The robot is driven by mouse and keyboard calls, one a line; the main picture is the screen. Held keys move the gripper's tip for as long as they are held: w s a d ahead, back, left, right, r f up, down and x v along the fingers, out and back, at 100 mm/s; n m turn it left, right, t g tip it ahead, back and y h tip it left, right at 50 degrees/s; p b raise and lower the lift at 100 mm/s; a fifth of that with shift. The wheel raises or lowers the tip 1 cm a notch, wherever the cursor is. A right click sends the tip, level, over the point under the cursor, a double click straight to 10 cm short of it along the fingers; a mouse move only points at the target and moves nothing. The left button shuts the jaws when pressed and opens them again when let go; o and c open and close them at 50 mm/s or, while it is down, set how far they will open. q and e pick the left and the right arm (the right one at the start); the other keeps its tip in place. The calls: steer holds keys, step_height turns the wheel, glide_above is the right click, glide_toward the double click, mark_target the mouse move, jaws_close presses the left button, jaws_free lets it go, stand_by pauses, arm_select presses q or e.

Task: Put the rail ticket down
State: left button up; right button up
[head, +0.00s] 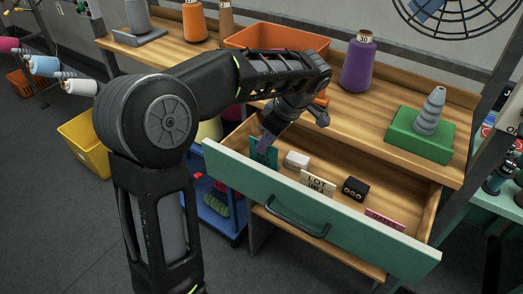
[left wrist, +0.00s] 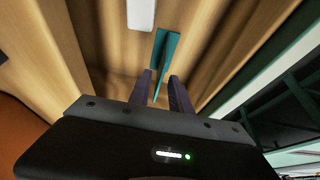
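The rail ticket appears to be the thin teal card (head: 262,154) standing at the left end of the open drawer (head: 300,204); its lower edge is hidden by the drawer front. In the left wrist view the card (left wrist: 164,58) is seen nearly edge-on, its near end between the fingers. My left gripper (head: 267,138) reaches down into the drawer at the card. In the left wrist view my left gripper (left wrist: 161,90) has its two dark fingers apart, with a gap around the card's thin edge. I cannot tell whether either finger touches it. My right gripper is not in view.
In the drawer are a white block (head: 297,160), a LOT tag (head: 317,183), a black block (head: 355,188) and a pink tag (head: 385,219). Above stand an orange tray (head: 277,38), a purple cone (head: 358,65) and a green block (head: 418,135) with a grey cone.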

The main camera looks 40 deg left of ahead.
arm_select(q)
steer(key=p+v, duration=0.2)
steer(key=v, duration=0.3)
steer(key=shift+r, duration=0.25)
steer(key=shift+d+r, duration=0.15)
steer(key=shift+r, duration=0.15)
steer(key=shift+f, duration=0.1)
steer(key=shift+c, duration=0.2)
stand_by(0.7)
